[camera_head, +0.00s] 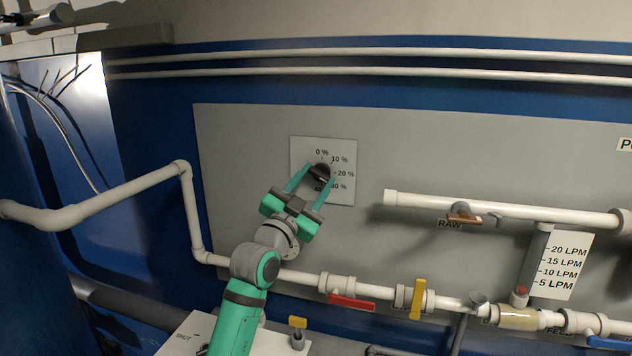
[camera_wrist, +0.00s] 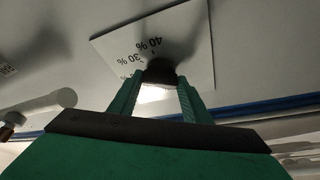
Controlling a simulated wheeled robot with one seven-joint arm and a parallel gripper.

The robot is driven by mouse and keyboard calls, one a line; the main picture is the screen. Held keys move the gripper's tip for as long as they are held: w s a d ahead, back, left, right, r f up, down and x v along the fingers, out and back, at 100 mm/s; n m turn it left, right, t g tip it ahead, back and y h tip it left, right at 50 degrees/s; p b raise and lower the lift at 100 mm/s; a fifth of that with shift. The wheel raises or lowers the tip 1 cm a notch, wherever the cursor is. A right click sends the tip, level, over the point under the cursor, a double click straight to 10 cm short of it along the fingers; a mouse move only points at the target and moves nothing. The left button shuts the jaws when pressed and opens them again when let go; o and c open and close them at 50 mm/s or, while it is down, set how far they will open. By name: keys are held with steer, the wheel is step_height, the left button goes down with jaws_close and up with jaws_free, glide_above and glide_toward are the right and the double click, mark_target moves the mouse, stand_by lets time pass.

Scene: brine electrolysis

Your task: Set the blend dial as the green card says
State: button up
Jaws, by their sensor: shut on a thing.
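The blend dial is a black knob (camera_head: 321,172) on a white square scale plate (camera_head: 345,146) on the grey wall panel. Its marks read 0 %, 10 %, 20 % and further percentages partly covered by my gripper. My gripper (camera_head: 312,176) is at the dial, with its two teal fingers on either side of the knob and shut on it. In the wrist view, the dark knob (camera_wrist: 160,72) sits between the fingertips, with the 30 % and 40 % marks upside down beside it. The knob's pointer cannot be made out. No green card can be seen in either view.
White pipes run below the dial, with a red-handled valve (camera_head: 350,302) and a yellow-handled valve (camera_head: 417,299). A pipe (camera_head: 450,202) labelled RAW and an LPM flow scale (camera_head: 562,266) are at right. Another pipe (camera_head: 130,195) bends at left.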

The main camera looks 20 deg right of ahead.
steer(key=shift+w+a+m+g+h, duration=0.15)
steer(key=shift+m+g, duration=0.35)
steer(key=shift+m, duration=0.5)
steer(key=shift+s+m+g+h, duration=0.15)
steer(key=shift+m+g, duration=0.35)
steer(key=shift+m, duration=0.5)
steer(key=shift+w, duration=0.1)
steer(key=o, duration=1)
steer(key=shift+o, duration=0.2)
steer(key=v, duration=1)
steer(key=shift+s+a, duration=0.25)
steer(key=shift+a, duration=0.05)
steer(key=shift+f, duration=0.1)
